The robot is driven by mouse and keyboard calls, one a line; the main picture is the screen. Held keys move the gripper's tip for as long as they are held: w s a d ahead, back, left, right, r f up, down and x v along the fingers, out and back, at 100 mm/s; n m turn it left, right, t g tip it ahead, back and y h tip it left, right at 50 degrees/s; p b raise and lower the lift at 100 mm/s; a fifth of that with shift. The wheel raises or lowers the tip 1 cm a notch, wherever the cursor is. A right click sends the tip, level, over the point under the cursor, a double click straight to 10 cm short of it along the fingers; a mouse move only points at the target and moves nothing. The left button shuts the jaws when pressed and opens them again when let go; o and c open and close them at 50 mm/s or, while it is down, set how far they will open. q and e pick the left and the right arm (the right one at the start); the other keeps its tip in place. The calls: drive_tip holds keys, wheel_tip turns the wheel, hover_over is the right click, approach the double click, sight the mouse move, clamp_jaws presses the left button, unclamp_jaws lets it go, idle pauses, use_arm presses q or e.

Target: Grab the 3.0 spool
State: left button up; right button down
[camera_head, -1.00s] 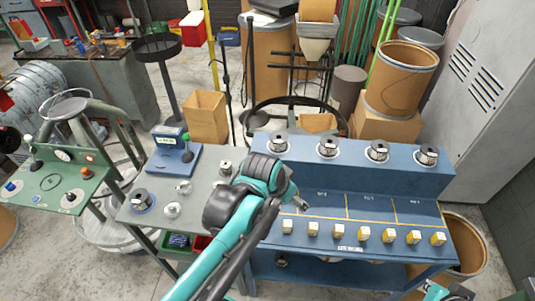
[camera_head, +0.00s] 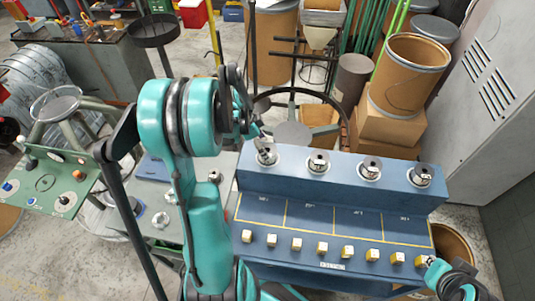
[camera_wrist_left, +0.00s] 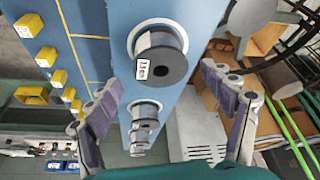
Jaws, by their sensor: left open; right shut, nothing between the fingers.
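Several spools stand in a row on the upper ledge of the blue rack (camera_head: 300,176). The leftmost spool (camera_head: 266,156) has dark wire, a pale label and a white round base. My left gripper (camera_head: 258,131) is open just above and behind it. In the left wrist view the same spool (camera_wrist_left: 160,67) shows large, with its label turned sideways and not clearly readable. It lies ahead of and between the two open fingers (camera_wrist_left: 163,80), and neither finger touches it. My right arm's dark wrist part shows at the lower right of the head view; its fingers cannot be made out.
More spools (camera_head: 317,163), (camera_head: 370,169), (camera_head: 422,175) stand to the right on the ledge. Yellow blocks (camera_head: 322,248) line the rack's front edge. A grey bench (camera_head: 150,235) stands left. Cardboard drums (camera_head: 405,75) and a dark round stand (camera_head: 292,134) are behind.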

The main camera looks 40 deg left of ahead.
sight(268, 150)
use_arm(q)
drive_tip(key=x, duration=0.4)
drive_tip(key=shift+f+b, duration=0.15)
drive_tip(key=shift+b, duration=0.15)
drive_tip(key=c, duration=1.6)
